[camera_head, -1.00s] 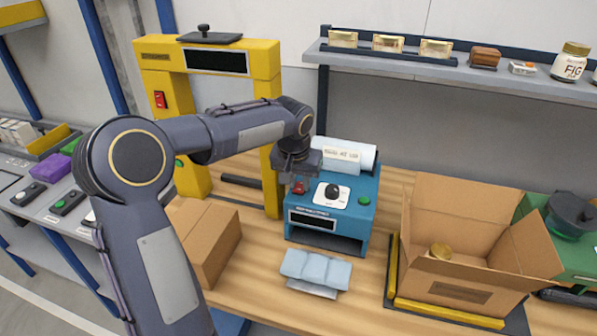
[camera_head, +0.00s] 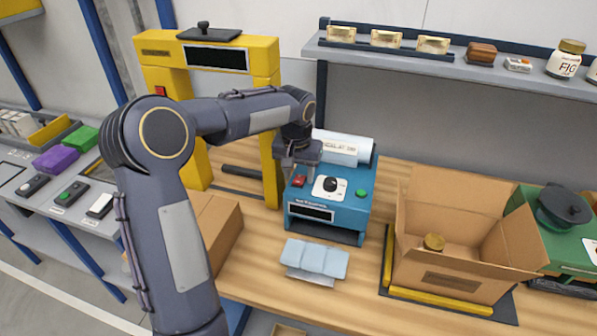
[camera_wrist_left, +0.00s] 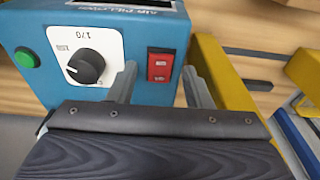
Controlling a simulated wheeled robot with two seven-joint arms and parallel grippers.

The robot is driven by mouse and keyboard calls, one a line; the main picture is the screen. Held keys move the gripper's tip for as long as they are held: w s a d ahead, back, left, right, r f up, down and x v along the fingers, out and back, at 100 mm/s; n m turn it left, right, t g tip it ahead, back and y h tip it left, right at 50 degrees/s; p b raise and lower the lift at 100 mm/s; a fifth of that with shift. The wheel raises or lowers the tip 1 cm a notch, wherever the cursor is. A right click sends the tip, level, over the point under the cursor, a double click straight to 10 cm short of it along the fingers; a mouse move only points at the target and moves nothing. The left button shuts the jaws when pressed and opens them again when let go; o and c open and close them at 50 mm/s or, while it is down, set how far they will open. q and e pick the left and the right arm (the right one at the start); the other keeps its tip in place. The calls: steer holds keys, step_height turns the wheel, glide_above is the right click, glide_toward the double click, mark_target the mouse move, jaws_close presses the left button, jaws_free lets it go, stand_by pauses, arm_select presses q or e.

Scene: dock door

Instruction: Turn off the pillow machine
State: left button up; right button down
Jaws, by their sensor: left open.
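The blue pillow machine (camera_head: 345,212) stands on the wooden bench. Its top carries a red switch (camera_head: 299,181) at the left, a black knob (camera_head: 331,184) on a white dial plate, and a green button (camera_head: 361,193). My left gripper (camera_head: 296,173) is open over the machine's left end, fingers pointing down. In the left wrist view, the red rocker switch (camera_wrist_left: 160,65) appears between the two spread fingers of the left gripper (camera_wrist_left: 159,72); whether a finger touches it I cannot tell. The knob (camera_wrist_left: 86,67) and green button (camera_wrist_left: 27,58) also show there. My right gripper is out of view.
A yellow frame (camera_head: 271,160) stands close left of the machine. Pale blue pillows (camera_head: 316,260) lie in front. An open cardboard box (camera_head: 435,245) is at the right, a closed box (camera_head: 218,225) at the left. A shelf (camera_head: 440,70) runs behind.

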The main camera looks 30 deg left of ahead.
mark_target(298, 182)
arm_select(q)
steer(key=shift+r, duration=0.1)
steer(key=r, duration=0.4)
steer(key=s+r+b, duration=0.1)
steer(key=r, duration=0.2)
steer(key=shift+d, duration=0.15)
steer(key=shift+r, duration=0.3)
